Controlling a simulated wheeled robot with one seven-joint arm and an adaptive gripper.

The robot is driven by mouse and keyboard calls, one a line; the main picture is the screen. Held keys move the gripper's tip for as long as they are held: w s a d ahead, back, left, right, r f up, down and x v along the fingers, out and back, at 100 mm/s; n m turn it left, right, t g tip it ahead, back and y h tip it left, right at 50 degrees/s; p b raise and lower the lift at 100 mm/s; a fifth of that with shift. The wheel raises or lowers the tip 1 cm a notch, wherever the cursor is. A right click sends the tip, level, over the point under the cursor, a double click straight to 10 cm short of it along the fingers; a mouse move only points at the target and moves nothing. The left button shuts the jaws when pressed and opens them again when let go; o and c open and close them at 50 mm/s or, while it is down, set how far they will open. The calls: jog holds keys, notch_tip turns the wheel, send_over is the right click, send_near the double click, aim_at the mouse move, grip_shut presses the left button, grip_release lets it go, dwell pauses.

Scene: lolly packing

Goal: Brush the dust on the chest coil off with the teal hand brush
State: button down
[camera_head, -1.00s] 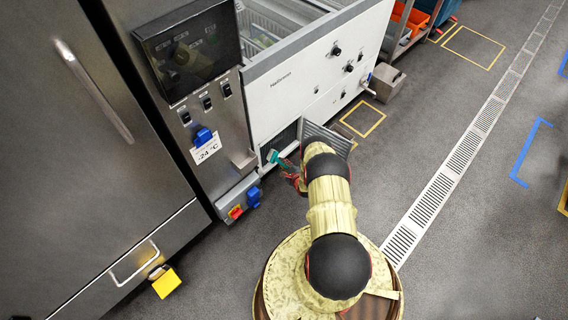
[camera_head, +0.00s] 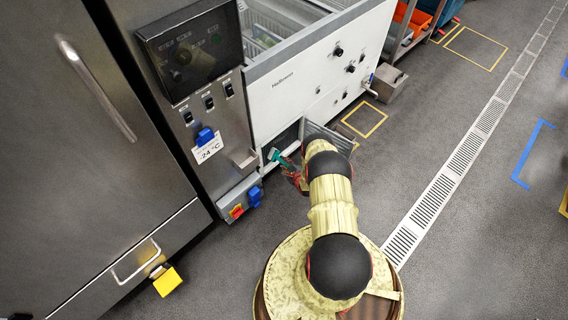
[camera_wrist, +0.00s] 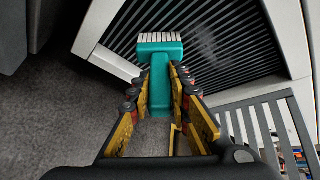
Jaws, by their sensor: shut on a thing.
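The teal hand brush (camera_wrist: 160,75) is held between the two fingers of my gripper (camera_wrist: 160,105), in the middle of the wrist view. Its head with pale bristles points away from me, at the dark ribbed coil (camera_wrist: 215,30) low in the white machine. The bristles overlap the coil's lower left part in the picture; I cannot tell whether they touch it. In the head view the brush (camera_head: 274,155) is a small teal shape at the machine's low opening, and my arm hides much of the coil.
A grey slatted grille panel (camera_wrist: 265,125) stands swung out at the right of the opening, close to my gripper; the head view shows it too (camera_head: 330,135). The white machine (camera_head: 310,85) and steel cabinet (camera_head: 80,130) stand ahead and left.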

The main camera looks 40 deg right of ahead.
jog(key=shift+d, duration=0.15)
jog(key=shift+w+d+r+b, duration=0.1)
jog(key=shift+w+d+b, duration=0.05)
jog(key=shift+d+b, duration=0.85)
jog(key=shift+d, duration=0.3)
jog(key=shift+w+d+b, duration=0.1)
jog(key=shift+d+b, duration=0.6)
jog(key=shift+d, duration=0.45)
jog(key=shift+d, duration=0.15)
jog(key=shift+w+d, duration=0.1)
jog(key=shift+d, duration=0.95)
jog(key=shift+d, duration=0.1)
jog(key=shift+w+d, duration=0.15)
jog(key=shift+d, duration=1)
